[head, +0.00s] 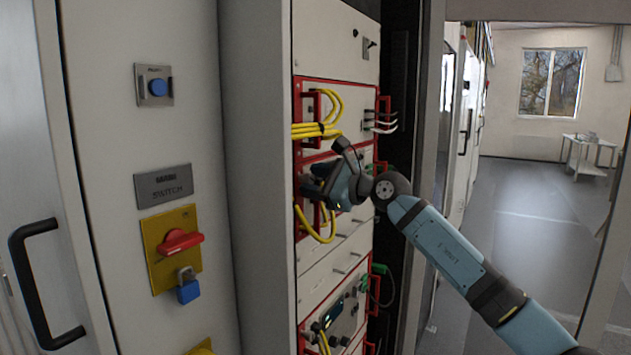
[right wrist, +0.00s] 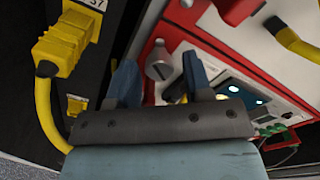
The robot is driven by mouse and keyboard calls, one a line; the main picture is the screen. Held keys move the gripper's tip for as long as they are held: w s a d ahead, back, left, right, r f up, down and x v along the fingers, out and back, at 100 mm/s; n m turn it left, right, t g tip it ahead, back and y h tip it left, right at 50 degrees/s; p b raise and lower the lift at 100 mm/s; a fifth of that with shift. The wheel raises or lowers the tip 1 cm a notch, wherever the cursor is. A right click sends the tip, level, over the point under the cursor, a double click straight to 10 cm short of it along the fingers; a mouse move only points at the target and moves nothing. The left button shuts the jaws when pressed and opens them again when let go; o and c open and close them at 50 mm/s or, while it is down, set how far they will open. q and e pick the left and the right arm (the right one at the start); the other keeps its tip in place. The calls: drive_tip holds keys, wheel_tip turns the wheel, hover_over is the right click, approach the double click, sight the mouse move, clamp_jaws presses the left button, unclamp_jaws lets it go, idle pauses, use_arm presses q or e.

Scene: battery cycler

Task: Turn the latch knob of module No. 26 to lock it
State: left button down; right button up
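A red-framed module (head: 297,225) is in the cabinet in the head view, partly hidden by my right gripper (head: 312,184). No number 26 can be read. In the right wrist view, a round grey latch knob (right wrist: 159,62) with a slot sits at the corner of a red frame (right wrist: 185,32). The two blue fingers of my right gripper (right wrist: 160,70) are apart, one on each side of the knob. Whether they touch it cannot be told. My left gripper is not in view.
Yellow cables (head: 325,128) hang in front of the modules, and a yellow plug (right wrist: 65,48) is left of the fingers. A red handle (right wrist: 236,10) is at the top. A red switch (head: 180,241) is on the left cabinet. The floor (head: 535,220) at right is free.

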drive_tip(key=c, duration=0.7)
